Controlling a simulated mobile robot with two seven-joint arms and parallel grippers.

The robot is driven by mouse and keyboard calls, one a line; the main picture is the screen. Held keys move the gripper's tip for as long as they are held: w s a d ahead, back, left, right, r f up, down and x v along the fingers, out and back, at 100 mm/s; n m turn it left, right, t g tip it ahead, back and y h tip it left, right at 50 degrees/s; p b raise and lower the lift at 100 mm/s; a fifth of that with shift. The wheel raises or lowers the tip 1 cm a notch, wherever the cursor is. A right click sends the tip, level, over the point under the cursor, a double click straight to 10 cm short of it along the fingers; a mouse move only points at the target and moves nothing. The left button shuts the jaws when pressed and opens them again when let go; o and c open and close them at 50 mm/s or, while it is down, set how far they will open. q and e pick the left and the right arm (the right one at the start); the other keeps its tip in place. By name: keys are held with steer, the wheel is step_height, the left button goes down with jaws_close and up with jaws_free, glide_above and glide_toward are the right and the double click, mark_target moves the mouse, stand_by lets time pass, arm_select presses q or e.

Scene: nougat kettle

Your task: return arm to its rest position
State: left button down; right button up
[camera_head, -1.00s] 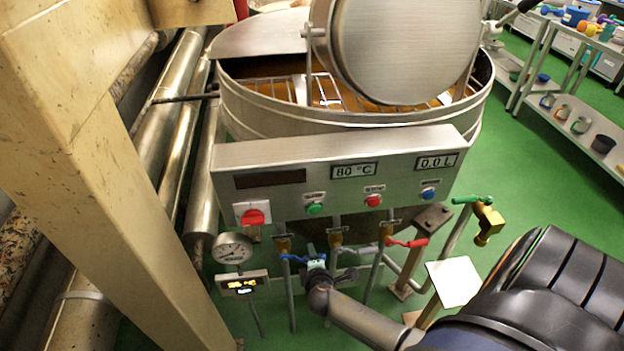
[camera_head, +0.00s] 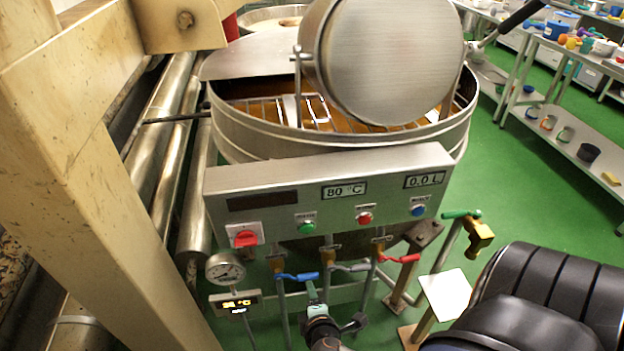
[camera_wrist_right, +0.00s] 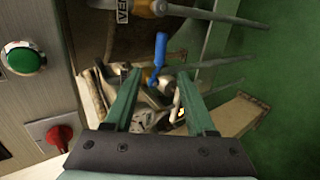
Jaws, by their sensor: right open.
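My right gripper (camera_head: 314,296) is at the bottom middle of the head view, just below and in front of the blue valve handle (camera_head: 297,277). In the right wrist view the two green fingers (camera_wrist_right: 158,76) stand apart with nothing held between them. The blue handle (camera_wrist_right: 159,55) shows beyond the fingertips there. My right arm comes up from the bottom edge of the head view. My left gripper is in neither current view.
The kettle (camera_head: 225,135) stands behind a control panel (camera_head: 285,200) with buttons and a red switch (camera_head: 245,236). Grey (camera_head: 351,268) and red (camera_head: 400,259) valve handles lie right of the blue one. A gauge (camera_head: 225,269) is left. Green floor (camera_head: 535,205) is open at right.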

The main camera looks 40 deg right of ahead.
steer(key=shift+s+a+r, duration=0.1)
steer(key=shift+s+r, duration=0.05)
steer(key=shift+s, duration=0.05)
stand_by(0.5)
steer(key=s+a+f+m+y, duration=0.1)
steer(key=s+a+m+y, duration=0.6)
steer(key=a, duration=0.5)
steer(key=m+y, duration=0.1)
steer(key=m, duration=0.1)
steer(key=shift+s+f+m, duration=0.25)
steer(key=shift+m, duration=0.05)
steer(key=shift+a, duration=0.1)
